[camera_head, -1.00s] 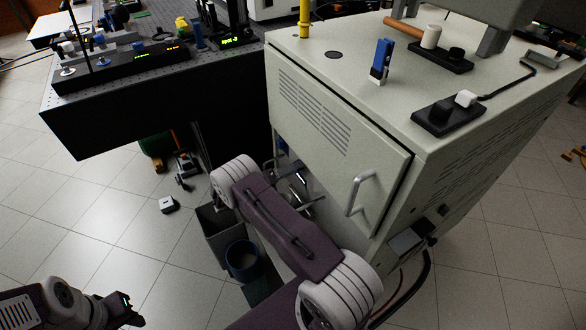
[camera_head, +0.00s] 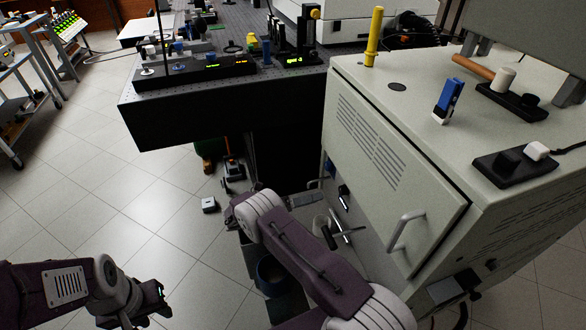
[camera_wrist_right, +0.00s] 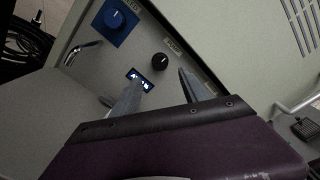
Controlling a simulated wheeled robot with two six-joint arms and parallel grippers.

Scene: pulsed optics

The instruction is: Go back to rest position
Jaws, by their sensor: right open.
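My left gripper (camera_head: 150,301) is low at the left in the head view, over the tiled floor, with nothing seen in it. Its fingers are too dark to judge their gap. My right arm reaches up from the bottom centre beside the beige cabinet (camera_head: 390,170). My right gripper (camera_head: 343,234) is partly hidden behind its own arm, near the cabinet's left face. In the right wrist view its two grey fingers (camera_wrist_right: 160,94) stand apart and empty. Beyond them a panel carries a blue knob (camera_wrist_right: 116,17), a black knob (camera_wrist_right: 159,61) and a lit display (camera_wrist_right: 140,80).
The cabinet's handle (camera_head: 400,232) is close right of my right arm. A dark optical table (camera_head: 225,105) stands behind. A bin (camera_head: 271,272) and a small white box (camera_head: 209,204) are on the floor. The floor at left is mostly clear.

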